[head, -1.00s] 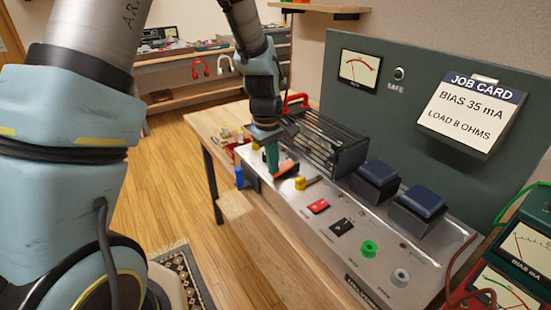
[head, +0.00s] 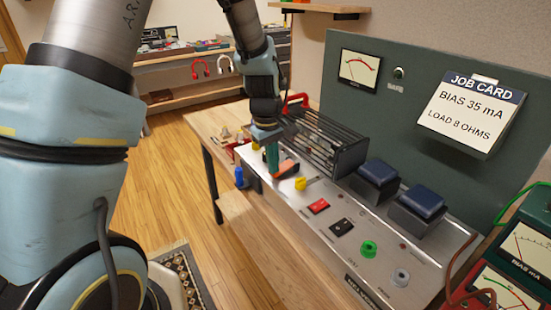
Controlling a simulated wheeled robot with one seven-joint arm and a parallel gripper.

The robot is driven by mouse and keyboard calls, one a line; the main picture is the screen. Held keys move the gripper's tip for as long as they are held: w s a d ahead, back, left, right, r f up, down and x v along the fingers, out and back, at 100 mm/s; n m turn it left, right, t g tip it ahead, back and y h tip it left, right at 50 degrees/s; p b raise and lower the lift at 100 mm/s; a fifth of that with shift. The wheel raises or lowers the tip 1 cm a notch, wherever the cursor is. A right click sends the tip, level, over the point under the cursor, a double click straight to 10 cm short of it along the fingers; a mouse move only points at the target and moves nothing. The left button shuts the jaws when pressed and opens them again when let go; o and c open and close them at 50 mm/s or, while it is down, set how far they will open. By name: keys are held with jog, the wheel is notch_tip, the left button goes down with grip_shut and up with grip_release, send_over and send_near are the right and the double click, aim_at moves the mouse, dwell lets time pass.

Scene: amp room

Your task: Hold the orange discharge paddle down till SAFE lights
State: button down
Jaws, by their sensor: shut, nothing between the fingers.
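The orange discharge paddle (head: 287,168) sits on the metal control panel at its far left end. My gripper (head: 272,172) points straight down at the paddle's left side, its teal fingers shut with nothing between them. The fingertips appear to touch the paddle or its mount, but the exact contact is hidden. The round SAFE lamp (head: 398,73) is on the green upright panel above its label and looks dark grey, not lit. The needle meter (head: 360,70) is to its left.
A wire cage (head: 325,140) stands behind the paddle. Two blue-topped blocks (head: 378,172) stand behind. A job card (head: 470,113) hangs at right.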

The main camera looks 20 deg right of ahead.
dwell(0.3)
jog(key=shift+r+p, duration=0.75)
jog(key=shift+r, duration=0.15)
jog(key=shift+r+p, duration=0.25)
jog(key=shift+p, duration=0.05)
notch_tip(320, 180, up, 4)
jog(key=p, duration=0.3)
jog(key=shift+w, duration=0.1)
notch_tip(320, 180, up, 9)
jog(key=b, duration=0.2)
jog(key=shift+r, duration=0.2)
